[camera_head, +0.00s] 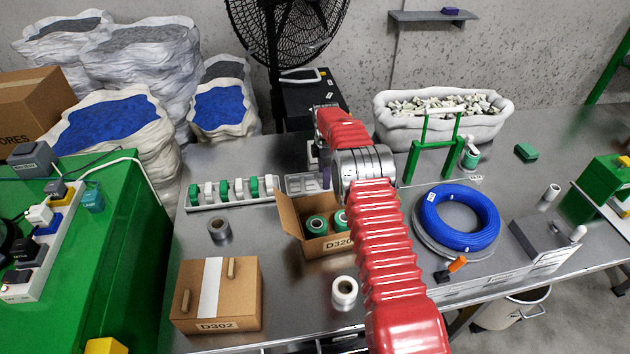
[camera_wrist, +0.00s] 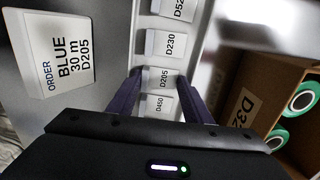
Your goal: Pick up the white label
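In the wrist view, white label blocks stand in a row in a grey holder: D450 (camera_wrist: 160,105), D205 (camera_wrist: 165,79), D230 (camera_wrist: 166,43) and one reading D52 (camera_wrist: 170,9), cut off by the top edge. My gripper (camera_wrist: 160,74) is open, with its dark purple fingers on either side of the row around D205 and D450. I cannot tell if the fingers touch them. In the head view the holder (camera_head: 303,184) sits behind the open cardboard box. My arm hides much of the gripper there.
An open box (camera_head: 322,240) with green-white spools is close to the holder. A blue cable coil (camera_head: 460,217) and a closed box (camera_head: 216,294) are on the metal table.

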